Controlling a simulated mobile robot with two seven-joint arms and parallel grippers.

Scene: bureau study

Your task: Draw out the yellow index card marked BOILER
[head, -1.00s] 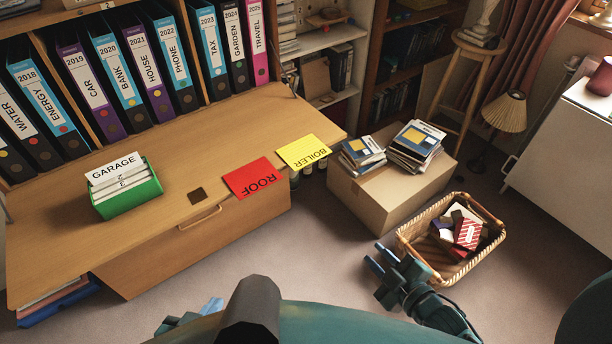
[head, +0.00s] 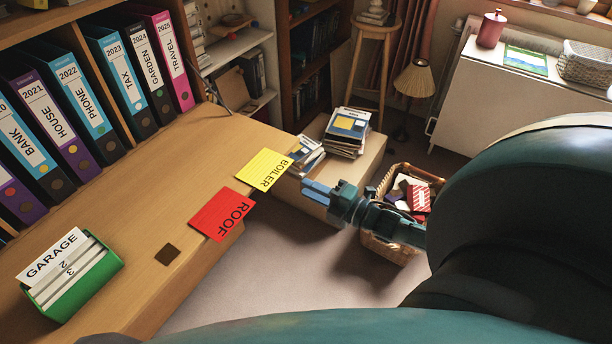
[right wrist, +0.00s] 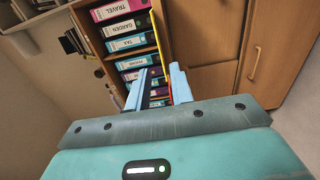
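The yellow card marked BOILER (head: 265,169) lies flat near the desk's right front corner, partly over the front edge. The red card marked ROOF (head: 222,214) lies beside it to the left, also reaching over the edge. My right gripper (head: 308,190) is just right of the yellow card, off the desk, its light blue fingers pointing at it and apart from it. In the right wrist view the right gripper (right wrist: 158,70) is open, and the yellow card (right wrist: 158,40) shows edge-on as a thin strip ahead, in line with the gap. My left gripper is out of view.
A green box of white cards (head: 85,285) stands on the desk (head: 130,220) at left, near a dark square. Binders line the back. A cardboard box (head: 365,165) with stacked books and a wicker basket (head: 385,250) stand on the floor to the right.

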